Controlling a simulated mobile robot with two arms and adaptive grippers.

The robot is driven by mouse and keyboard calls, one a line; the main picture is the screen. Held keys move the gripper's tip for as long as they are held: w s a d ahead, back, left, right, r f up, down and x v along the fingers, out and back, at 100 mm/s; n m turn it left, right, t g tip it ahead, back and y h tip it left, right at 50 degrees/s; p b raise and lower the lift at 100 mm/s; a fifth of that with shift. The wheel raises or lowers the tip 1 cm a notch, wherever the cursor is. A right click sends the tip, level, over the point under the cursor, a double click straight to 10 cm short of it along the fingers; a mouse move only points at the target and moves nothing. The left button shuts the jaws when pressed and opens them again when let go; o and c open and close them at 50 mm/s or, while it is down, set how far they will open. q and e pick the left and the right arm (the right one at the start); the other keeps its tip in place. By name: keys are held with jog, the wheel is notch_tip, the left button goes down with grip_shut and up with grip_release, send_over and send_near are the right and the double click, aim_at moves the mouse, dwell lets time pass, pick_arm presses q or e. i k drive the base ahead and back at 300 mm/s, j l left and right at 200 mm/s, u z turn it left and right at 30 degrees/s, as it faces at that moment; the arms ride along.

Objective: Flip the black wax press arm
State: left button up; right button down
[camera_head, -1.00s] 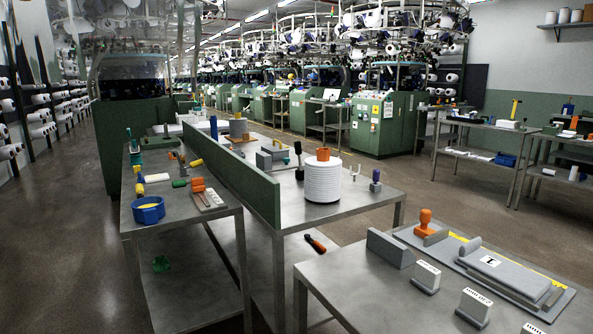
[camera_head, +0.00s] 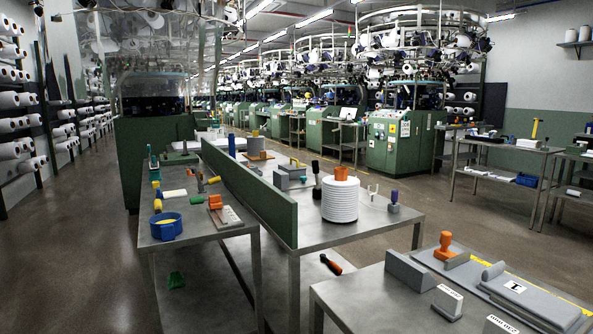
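A small black upright piece (camera_head: 316,179), which looks like the wax press arm, stands on the middle metal table. It is just right of a grey block (camera_head: 287,177) and behind the stack of white discs (camera_head: 340,201). It is small in the picture, and I cannot tell how it joins the block. Neither of my grippers is in view.
A green divider (camera_head: 258,197) runs between the left table, with a blue ring-shaped tray (camera_head: 166,226), and the middle table. A front right table (camera_head: 365,297) holds a grey fixture with an orange knob (camera_head: 445,244). Open floor (camera_head: 80,270) lies at left.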

aim_at(315, 162)
jog(key=i+j+u, duration=0.1)
jog(key=u, duration=0.3)
jog(key=i+j+u, duration=0.1)
jog(key=u, duration=0.25)
jog(key=i+u, duration=0.2)
jog(key=u, duration=0.2)
